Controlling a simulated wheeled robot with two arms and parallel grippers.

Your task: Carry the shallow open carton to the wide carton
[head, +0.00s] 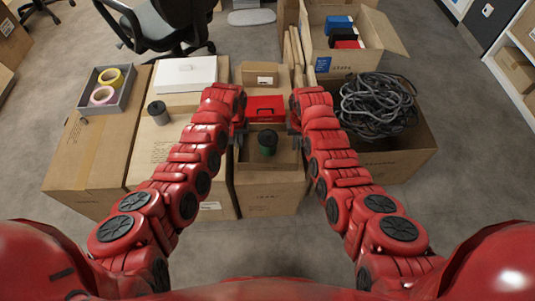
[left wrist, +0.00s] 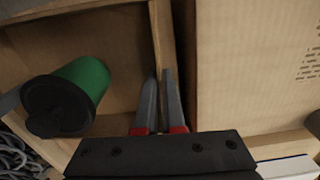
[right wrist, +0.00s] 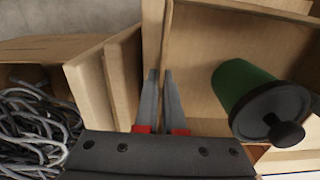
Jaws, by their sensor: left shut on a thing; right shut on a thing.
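The shallow open carton (head: 252,160) is between my two hands in the head view, low-walled and brown. A green canister with a black lid (head: 267,143) stands inside it. My left gripper (head: 238,138) is shut on the carton's left wall; that wall runs between its fingers in the left wrist view (left wrist: 162,40). My right gripper (head: 293,138) is shut on the opposite wall, which shows in the right wrist view (right wrist: 166,40). The canister also shows in the left wrist view (left wrist: 85,80) and in the right wrist view (right wrist: 240,85). I cannot tell for certain which closed carton is the wide one.
Large closed cartons stand at left, one bearing a grey tray with tape rolls (head: 107,90), another a white box (head: 186,73) and a grey canister (head: 158,112). A red box (head: 265,108) is just behind. A carton of cables (head: 378,105) and an open carton (head: 345,62) are right.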

